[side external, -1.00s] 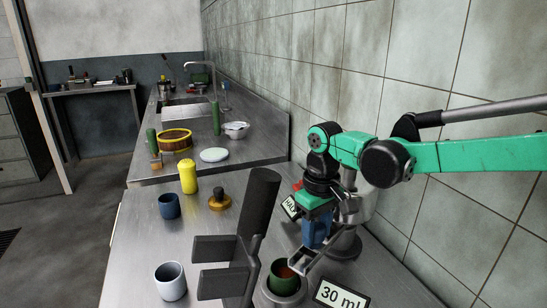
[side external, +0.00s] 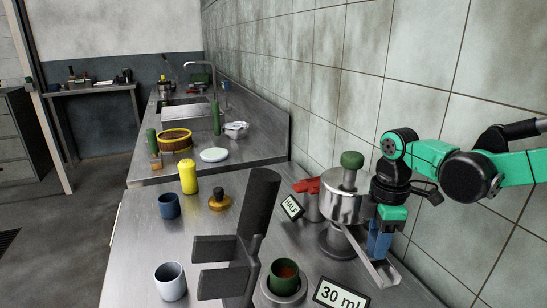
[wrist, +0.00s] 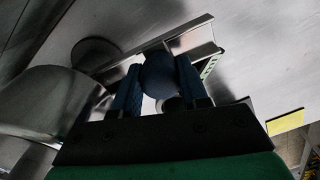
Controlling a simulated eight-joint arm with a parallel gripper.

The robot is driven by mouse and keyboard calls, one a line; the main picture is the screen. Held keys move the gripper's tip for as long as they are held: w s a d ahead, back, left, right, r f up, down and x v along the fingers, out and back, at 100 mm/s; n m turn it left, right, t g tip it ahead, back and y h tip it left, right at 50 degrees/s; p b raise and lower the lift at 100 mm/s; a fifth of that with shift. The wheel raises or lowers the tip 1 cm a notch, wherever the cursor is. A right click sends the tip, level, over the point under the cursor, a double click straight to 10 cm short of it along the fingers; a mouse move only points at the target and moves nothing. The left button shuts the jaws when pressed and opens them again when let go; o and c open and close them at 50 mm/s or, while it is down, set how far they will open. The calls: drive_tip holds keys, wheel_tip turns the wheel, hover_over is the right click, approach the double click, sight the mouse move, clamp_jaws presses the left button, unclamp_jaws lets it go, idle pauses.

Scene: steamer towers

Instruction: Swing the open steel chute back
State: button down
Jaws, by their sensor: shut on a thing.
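The steel chute (side external: 362,247) is an open trough that runs out from the steel dispenser pot (side external: 343,207). Its free end points to the front right, toward the wall side and away from the green cup (side external: 285,275). My gripper (side external: 379,250) is at the chute's outer part. In the wrist view, its blue fingers are shut on a round dark knob (wrist: 159,76). The chute (wrist: 192,38) shows just beyond the knob in that view. In the side view the fingers hide the knob. The green cup stands upright with something orange-brown inside.
A "30 ml" sign (side external: 341,295) stands right of the cup, and a "HALF" sign (side external: 292,207) stands behind. A dark upright cylinder (side external: 260,200) is left of the dispenser. The tiled wall (side external: 450,215) is close on the right. Cups and a yellow shaker (side external: 188,177) stand at left.

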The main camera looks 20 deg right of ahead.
drive_tip(key=shift+d+n, duration=1.05)
drive_tip(key=shift+n, duration=0.05)
drive_tip(key=shift+c, duration=2.3)
unclamp_jaws()
drive_tip(key=shift+r, duration=2.8)
